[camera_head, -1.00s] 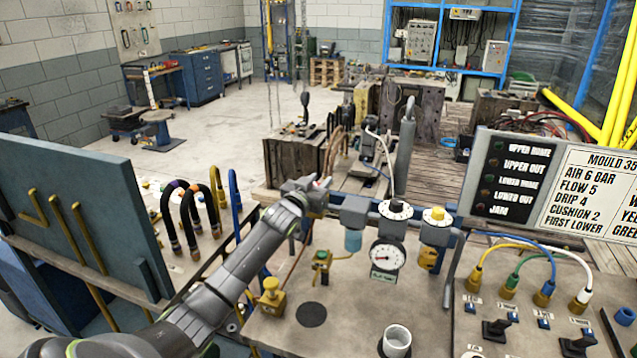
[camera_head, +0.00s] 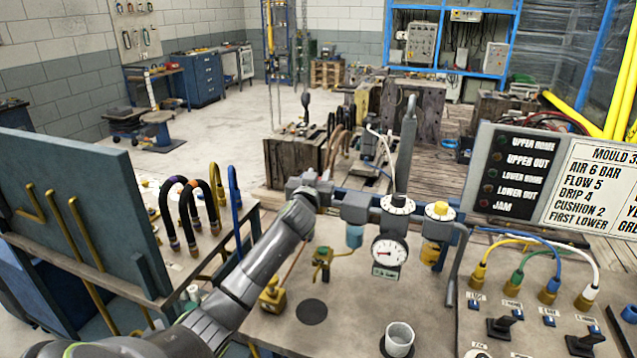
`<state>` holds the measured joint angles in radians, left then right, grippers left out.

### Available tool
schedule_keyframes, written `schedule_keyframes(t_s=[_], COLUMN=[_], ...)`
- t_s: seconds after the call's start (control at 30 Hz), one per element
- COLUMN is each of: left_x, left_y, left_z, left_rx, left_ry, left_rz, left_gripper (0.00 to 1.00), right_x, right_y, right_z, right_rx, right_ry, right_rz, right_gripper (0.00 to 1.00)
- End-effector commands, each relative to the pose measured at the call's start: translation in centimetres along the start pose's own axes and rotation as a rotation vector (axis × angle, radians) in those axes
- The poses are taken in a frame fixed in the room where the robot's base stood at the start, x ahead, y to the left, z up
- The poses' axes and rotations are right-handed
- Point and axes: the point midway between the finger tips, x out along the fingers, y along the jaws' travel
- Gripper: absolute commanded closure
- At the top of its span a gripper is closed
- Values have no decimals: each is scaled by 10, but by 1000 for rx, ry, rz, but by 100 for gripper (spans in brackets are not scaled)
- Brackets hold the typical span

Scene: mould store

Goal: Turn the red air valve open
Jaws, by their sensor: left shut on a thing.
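My left arm reaches up from the bottom left, and its gripper (camera_head: 318,190) is at the left end of the air line above the bench. It is shut at the place where the red air valve sits. The valve's red handle is hidden behind the gripper and wrist, so its angle cannot be told. Right of the gripper, the air line carries a grey unit (camera_head: 354,207) with a blue bowl, a round dial knob (camera_head: 397,204) and a yellow-topped unit (camera_head: 438,211). A white pressure gauge (camera_head: 389,252) hangs below. My right gripper is not in view.
A white cup (camera_head: 398,340) stands at the front. Curved hoses (camera_head: 188,215) rise at the left beside a blue panel (camera_head: 75,205). A sign board (camera_head: 508,130) stands at the right.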

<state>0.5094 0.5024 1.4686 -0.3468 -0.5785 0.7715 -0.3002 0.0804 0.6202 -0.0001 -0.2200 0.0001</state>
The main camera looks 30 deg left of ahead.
Motion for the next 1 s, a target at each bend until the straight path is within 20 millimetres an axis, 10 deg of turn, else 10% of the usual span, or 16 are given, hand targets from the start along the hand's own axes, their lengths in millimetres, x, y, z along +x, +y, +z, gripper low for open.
schedule_keyframes(t_s=[0.5,1.0], left_x=[-1,-4], left_y=[-5,-10], left_z=[6,2], left_rx=[-4,1], left_ry=[4,-1], left_rz=[-410,-664], left_gripper=[92,92], right_x=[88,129], right_y=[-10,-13], right_z=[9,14], right_rx=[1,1], right_ry=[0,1], right_rz=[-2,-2], right_gripper=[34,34])
